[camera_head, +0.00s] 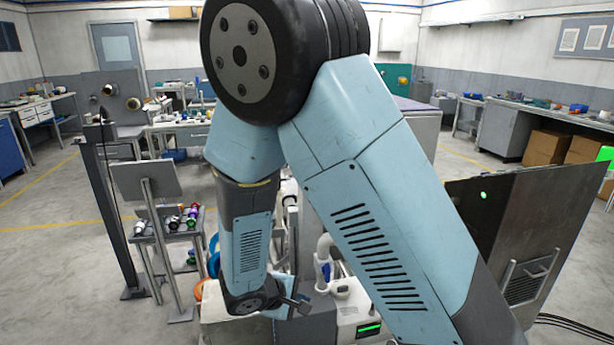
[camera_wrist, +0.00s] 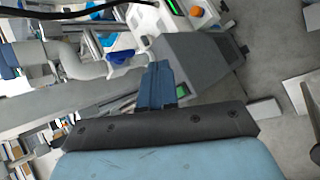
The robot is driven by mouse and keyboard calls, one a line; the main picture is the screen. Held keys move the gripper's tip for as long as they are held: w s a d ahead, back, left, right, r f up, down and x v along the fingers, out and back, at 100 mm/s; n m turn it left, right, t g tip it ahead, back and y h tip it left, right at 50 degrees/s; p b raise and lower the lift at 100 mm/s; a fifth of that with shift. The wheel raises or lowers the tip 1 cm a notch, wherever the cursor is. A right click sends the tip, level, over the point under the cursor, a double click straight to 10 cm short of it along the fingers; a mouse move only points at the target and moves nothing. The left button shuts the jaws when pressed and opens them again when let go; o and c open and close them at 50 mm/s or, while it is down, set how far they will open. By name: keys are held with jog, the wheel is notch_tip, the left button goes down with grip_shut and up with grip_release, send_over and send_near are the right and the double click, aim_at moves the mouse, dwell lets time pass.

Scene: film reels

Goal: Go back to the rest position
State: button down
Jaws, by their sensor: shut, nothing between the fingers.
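My gripper shows in the wrist view (camera_wrist: 157,72) as two narrow blue fingers held together, with nothing between them. In the camera_head view my light-blue arm folds down from a large black joint, and its wrist end hangs low in the middle, close to a grey and white machine (camera_head: 366,318) with a green display. In that view the fingertips are too small and covered to make out. A blue round rim (camera_head: 214,262) shows partly behind my forearm; I cannot tell whether it is a film reel.
A small stand with coloured cylinders (camera_head: 180,218) and a grey panel on posts (camera_head: 147,180) stand at left. A dark metal panel (camera_head: 520,235) rises at right. White pipework (camera_head: 324,262) is close to my wrist. Open floor lies at far left.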

jog(key=d+r+m+g+y, duration=0.35)
jog(key=d+r+m, duration=0.45)
jog(key=d+r, duration=0.95)
jog(key=s+d+r+m+t+y, duration=0.1)
jog(key=s+d+r+m, duration=0.2)
jog(key=s+r, duration=0.3)
jog(key=s+d+r+m+t+y, duration=0.2)
jog(key=s+d+r, duration=0.2)
jog(key=s+r, duration=0.3)
jog(key=shift+d+r+m, duration=0.35)
jog(key=shift+r+m, duration=0.05)
jog(key=shift+r, duration=0.5)
jog(key=shift+s, duration=0.1)
